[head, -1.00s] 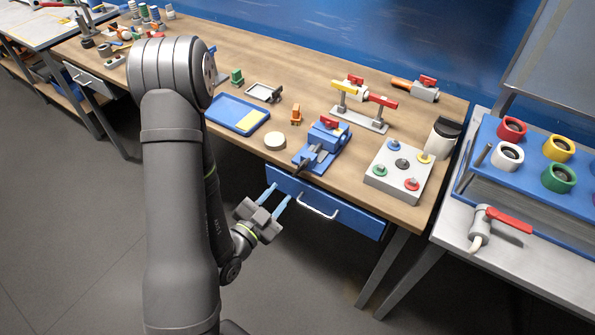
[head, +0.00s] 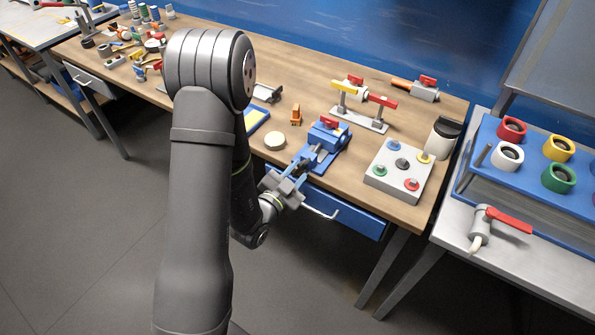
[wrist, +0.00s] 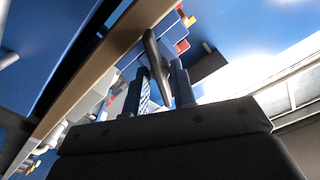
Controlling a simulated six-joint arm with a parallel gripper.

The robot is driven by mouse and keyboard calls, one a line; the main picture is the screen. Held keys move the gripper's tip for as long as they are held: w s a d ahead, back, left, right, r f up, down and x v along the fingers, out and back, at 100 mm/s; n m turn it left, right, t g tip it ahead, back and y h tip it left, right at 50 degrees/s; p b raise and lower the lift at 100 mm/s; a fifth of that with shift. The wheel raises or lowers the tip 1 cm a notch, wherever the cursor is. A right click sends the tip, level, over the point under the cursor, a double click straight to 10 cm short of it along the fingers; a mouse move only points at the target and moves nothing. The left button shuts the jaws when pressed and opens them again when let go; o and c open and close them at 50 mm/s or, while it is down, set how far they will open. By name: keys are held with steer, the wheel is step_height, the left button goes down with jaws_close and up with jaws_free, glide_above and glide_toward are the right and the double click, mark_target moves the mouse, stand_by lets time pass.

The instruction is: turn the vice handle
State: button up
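The blue vice (head: 328,140) with a red part on top stands at the front edge of the wooden bench in the head view. Its handle is a dark bar (wrist: 153,50) in the wrist view, running down between my two fingers. My gripper (head: 304,164) is just in front of the vice, at the bench edge. In the wrist view my gripper (wrist: 160,78) has its fingers apart, one on each side of the bar. I see no firm grip on it. In the head view the fingers largely hide the handle.
A grey box with coloured knobs (head: 398,172) stands right of the vice. A round pale disc (head: 275,141) and a small orange piece (head: 296,115) lie to its left. A blue drawer (head: 345,213) with a handle is below the bench edge, close to my wrist.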

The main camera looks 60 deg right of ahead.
jaws_close()
steer(key=shift+n, duration=0.4)
steer(key=n, duration=0.3)
steer(key=shift+n, duration=0.4)
steer(key=n, duration=0.4)
steer(key=shift+n, duration=0.3)
steer(key=n, duration=0.5)
steer(key=shift+f, duration=0.1)
steer(key=n, duration=0.5)
steer(key=shift+n, duration=0.3)
